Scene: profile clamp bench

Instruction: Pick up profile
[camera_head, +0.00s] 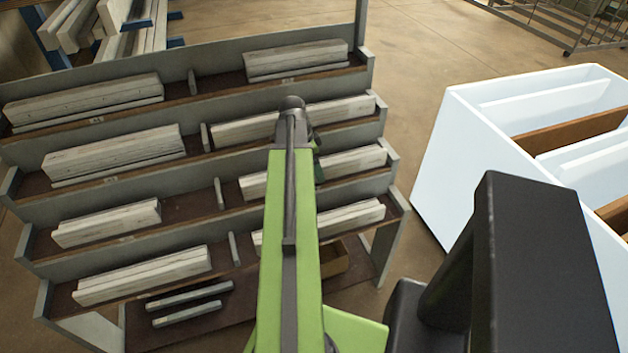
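White bar-shaped profiles lie in stacks on a grey stepped rack (205,137), in two columns split by short dividers. In the right column are profiles on the top shelf (295,60), the second shelf (340,110), the third shelf (345,165) and the lowest shelf (345,218). The left column holds profiles on each shelf too, such as the top one (82,100). My green arm reaches over the right column and covers parts of its lower three stacks. My gripper (316,160) is mostly hidden behind the arm's far end, near the second and third shelves. Its fingers and any contact cannot be made out.
A white bin with brown dividers (430,165) stands right of the rack. Two grey bars (188,302) lie under the lowest shelf. A brown box (336,261) sits low behind my arm. Long beams (85,25) are stacked at upper left.

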